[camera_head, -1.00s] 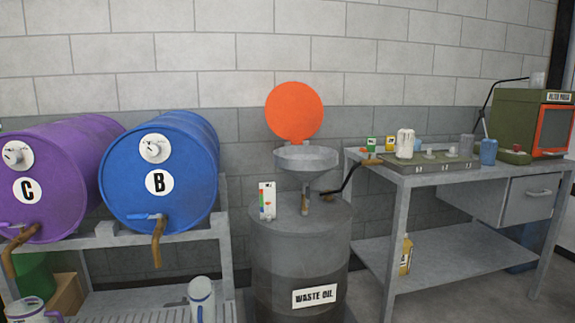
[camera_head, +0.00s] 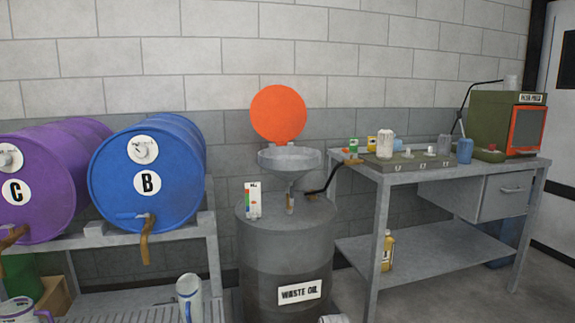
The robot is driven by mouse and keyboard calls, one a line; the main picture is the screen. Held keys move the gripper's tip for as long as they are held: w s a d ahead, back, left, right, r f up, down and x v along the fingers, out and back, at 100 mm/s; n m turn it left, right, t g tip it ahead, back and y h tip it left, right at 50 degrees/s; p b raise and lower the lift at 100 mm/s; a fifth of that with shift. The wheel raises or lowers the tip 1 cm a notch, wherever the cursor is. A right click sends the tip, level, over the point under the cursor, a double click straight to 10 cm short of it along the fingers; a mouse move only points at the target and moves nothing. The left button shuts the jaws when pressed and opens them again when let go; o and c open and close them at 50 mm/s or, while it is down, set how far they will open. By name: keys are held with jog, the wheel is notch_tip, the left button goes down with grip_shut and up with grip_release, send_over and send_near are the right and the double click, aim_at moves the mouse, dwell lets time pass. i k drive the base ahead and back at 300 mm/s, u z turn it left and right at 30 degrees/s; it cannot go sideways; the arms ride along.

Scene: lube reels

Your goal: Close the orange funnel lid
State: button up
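The orange funnel lid (camera_head: 278,113) is a round disc standing upright, open, at the back of the grey metal funnel (camera_head: 289,161). The funnel's bowl is uncovered. It sits on top of the grey waste oil drum (camera_head: 286,250), near the middle of the view. My gripper is not in view, and nothing touches the lid.
A blue barrel B (camera_head: 147,180) and a purple barrel C (camera_head: 42,185) lie on a rack at left. A grey workbench (camera_head: 440,172) with bottles and a case stands at right. Floor shows at lower right.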

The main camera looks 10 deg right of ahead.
aim_at(279, 114)
jog(key=i, duration=1)
